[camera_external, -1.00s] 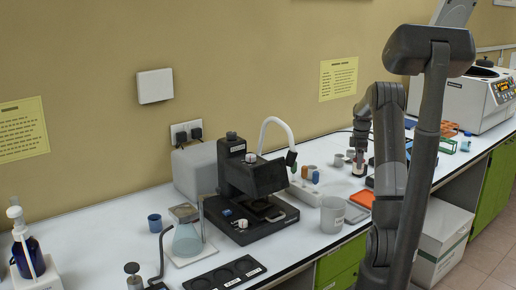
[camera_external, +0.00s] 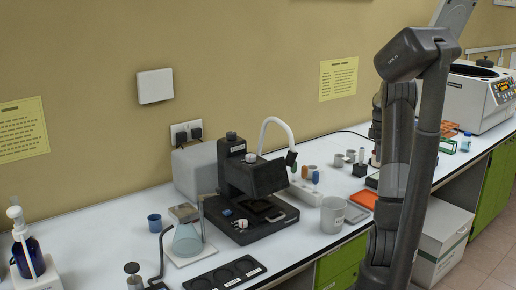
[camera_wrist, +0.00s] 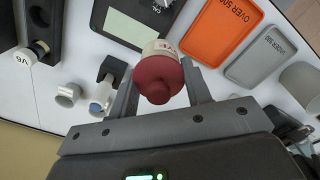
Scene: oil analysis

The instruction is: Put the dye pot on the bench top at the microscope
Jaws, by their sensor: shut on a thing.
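In the wrist view a pot with a dark red lid and a pale labelled body, the dye pot (camera_wrist: 158,80), is between the two fingers of my gripper (camera_wrist: 160,70). The gripper is shut on it. Only part of the label shows. In the external view my arm hides most of the gripper and the pot, at the right of the bench. The black microscope (camera_external: 262,178) stands mid-bench, well to the left of my arm. The pale bench top (camera_external: 304,240) shows in front of it and to its right.
Right of the microscope are a grey beaker (camera_external: 334,214), a grey tray (camera_external: 354,213) and an orange tray (camera_external: 362,199). A curved white lamp (camera_external: 281,124) rises behind it. A glass flask (camera_external: 187,240) and a black dish rack (camera_external: 226,273) stand to its left and front.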

